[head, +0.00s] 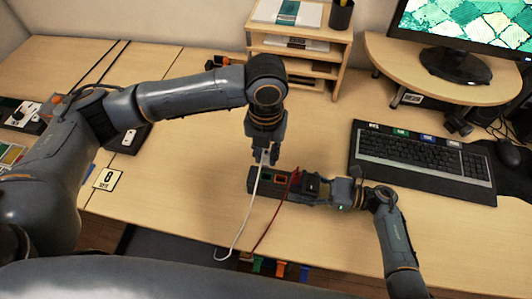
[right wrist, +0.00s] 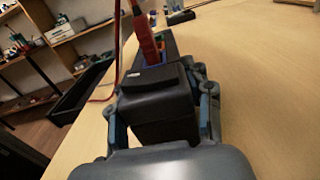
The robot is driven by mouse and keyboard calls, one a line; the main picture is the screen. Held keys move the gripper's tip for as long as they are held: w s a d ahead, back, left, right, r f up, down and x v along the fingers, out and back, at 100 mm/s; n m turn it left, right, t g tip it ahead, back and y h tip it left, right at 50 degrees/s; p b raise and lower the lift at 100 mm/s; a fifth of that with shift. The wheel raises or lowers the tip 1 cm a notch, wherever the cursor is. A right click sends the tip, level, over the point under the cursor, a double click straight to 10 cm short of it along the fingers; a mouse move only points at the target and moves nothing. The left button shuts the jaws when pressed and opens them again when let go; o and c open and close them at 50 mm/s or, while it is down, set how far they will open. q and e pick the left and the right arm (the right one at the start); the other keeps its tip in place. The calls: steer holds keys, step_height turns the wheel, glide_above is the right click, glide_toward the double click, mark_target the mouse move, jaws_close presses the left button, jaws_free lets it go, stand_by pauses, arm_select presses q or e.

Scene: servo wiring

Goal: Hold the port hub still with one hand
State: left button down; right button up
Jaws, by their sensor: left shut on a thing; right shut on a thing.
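The dark port hub (head: 257,186) lies on the desk in the middle of the head view, with coloured ports on top. My right gripper (head: 318,188) is shut on its right end. In the right wrist view, the fingers of my right gripper (right wrist: 160,108) flank the hub's black end block (right wrist: 158,95). A red cable (head: 273,221) runs to the hub; its red plug (right wrist: 148,42) stands in a blue-rimmed port. My left gripper (head: 264,158) points down over the hub's left part, shut on the plug end of a white cable (head: 245,212). Whether that plug touches the hub is hidden.
A keyboard (head: 420,158) lies right of the hub, with a monitor stand (head: 455,66) behind. A wooden shelf unit (head: 297,62) stands at the back. A number card (head: 107,179) lies at left. Coloured tags (head: 281,268) hang at the front edge.

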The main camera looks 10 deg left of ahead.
steer(key=o, duration=1.3)
steer(key=shift+o, duration=0.2)
